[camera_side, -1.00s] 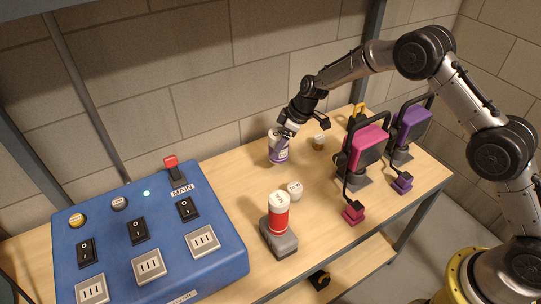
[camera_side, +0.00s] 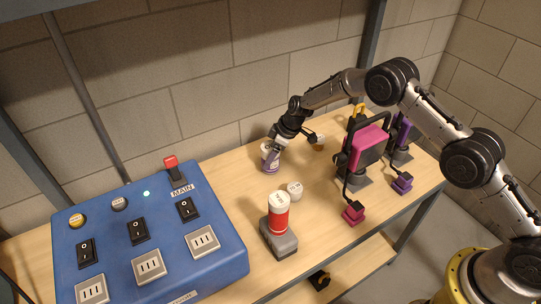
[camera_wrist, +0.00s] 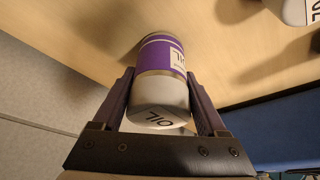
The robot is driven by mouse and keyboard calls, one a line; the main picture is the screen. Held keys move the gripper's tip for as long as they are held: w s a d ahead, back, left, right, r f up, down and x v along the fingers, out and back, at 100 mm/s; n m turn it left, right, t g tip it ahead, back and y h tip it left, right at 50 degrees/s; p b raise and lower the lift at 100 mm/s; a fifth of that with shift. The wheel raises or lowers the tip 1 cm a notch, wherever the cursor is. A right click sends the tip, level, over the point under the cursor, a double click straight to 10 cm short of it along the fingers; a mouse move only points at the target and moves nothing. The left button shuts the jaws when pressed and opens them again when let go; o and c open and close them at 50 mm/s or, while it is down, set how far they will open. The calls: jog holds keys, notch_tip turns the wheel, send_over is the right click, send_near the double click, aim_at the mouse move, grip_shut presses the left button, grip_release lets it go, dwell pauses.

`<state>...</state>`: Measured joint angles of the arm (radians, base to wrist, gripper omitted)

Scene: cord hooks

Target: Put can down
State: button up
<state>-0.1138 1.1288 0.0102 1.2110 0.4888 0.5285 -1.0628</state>
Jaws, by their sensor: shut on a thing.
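The can (camera_side: 271,161) is white and purple with an OIL label. It stands roughly upright toward the back of the wooden bench, right of the blue panel. My gripper (camera_side: 274,148) comes in from the upper right and is shut around its upper part. In the wrist view the can (camera_wrist: 163,85) sits between the two fingers of my gripper (camera_wrist: 160,80), its white end with OIL toward the camera. Its far end is at or very close to the bench top; I cannot tell whether it touches.
A blue switch panel (camera_side: 150,240) fills the left. A red can with a white top (camera_side: 278,215) stands on a grey block (camera_side: 279,240), beside a small white can (camera_side: 295,190). A small orange-brown item (camera_side: 319,143) and a pink device (camera_side: 365,148) are to the right.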

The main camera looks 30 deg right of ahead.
jog(key=o, duration=1.6)
jog(key=shift+f, duration=0.2)
jog(key=shift+r, duration=0.15)
jog(key=shift+d+r, duration=0.1)
jog(key=shift+r, duration=0.2)
jog(key=v, duration=1.1)
jog(key=shift+s+r, duration=0.15)
jog(key=shift+r, duration=0.05)
